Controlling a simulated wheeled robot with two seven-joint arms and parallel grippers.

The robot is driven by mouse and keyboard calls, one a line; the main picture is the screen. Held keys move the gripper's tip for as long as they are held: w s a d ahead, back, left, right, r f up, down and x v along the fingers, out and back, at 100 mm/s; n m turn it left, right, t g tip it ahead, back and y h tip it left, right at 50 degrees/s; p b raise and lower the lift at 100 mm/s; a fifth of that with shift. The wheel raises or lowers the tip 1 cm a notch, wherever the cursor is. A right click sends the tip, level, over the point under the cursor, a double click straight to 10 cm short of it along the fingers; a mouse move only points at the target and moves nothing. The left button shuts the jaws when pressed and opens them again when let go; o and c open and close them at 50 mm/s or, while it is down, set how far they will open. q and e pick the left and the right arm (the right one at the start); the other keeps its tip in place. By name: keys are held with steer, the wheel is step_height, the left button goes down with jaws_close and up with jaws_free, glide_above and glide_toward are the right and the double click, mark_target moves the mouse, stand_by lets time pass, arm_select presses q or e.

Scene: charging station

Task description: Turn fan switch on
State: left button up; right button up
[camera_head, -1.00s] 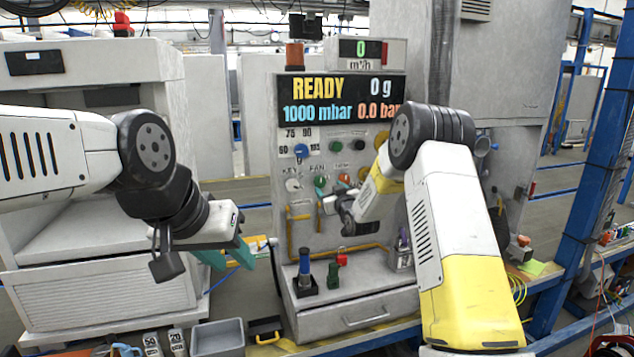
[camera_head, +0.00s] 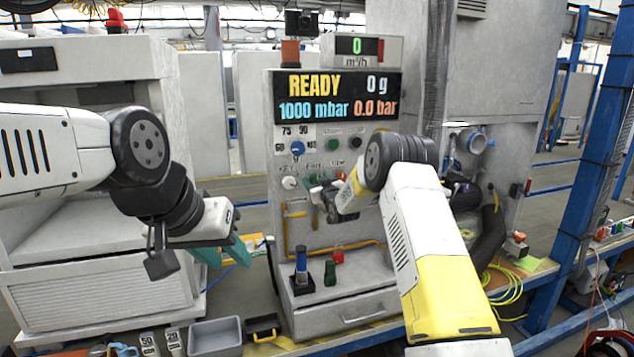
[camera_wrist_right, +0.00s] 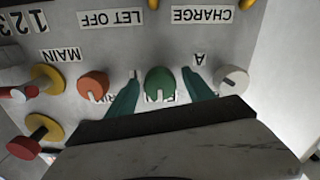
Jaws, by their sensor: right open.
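The fan switch is a green round knob (camera_wrist_right: 160,84) on the grey panel, in the upside-down right wrist view. Its label below is mostly hidden, but the FAN label (camera_head: 313,167) shows in the head view. My right gripper (camera_wrist_right: 160,86) is open, with one teal finger on each side of the green knob. A small gap shows on both sides; contact cannot be told. In the head view my right gripper (camera_head: 316,184) is at the panel and largely covers the knob. My left gripper (camera_head: 222,254) hangs at the left, its teal fingers apart and empty.
An orange knob (camera_wrist_right: 93,86) and a white knob (camera_wrist_right: 232,80) flank the green one closely. Yellow and red handles (camera_wrist_right: 46,128) sit further left in the wrist view. A display (camera_head: 338,97) above reads READY. A drawer ledge (camera_head: 345,304) with small fittings is below.

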jaws_close()
steer(key=m, duration=0.4)
steer(key=shift+d+m, duration=0.1)
steer(key=shift+m, duration=0.3)
steer(key=m, duration=0.9)
steer(key=shift+f+m, duration=0.1)
steer(key=shift+m, duration=2)
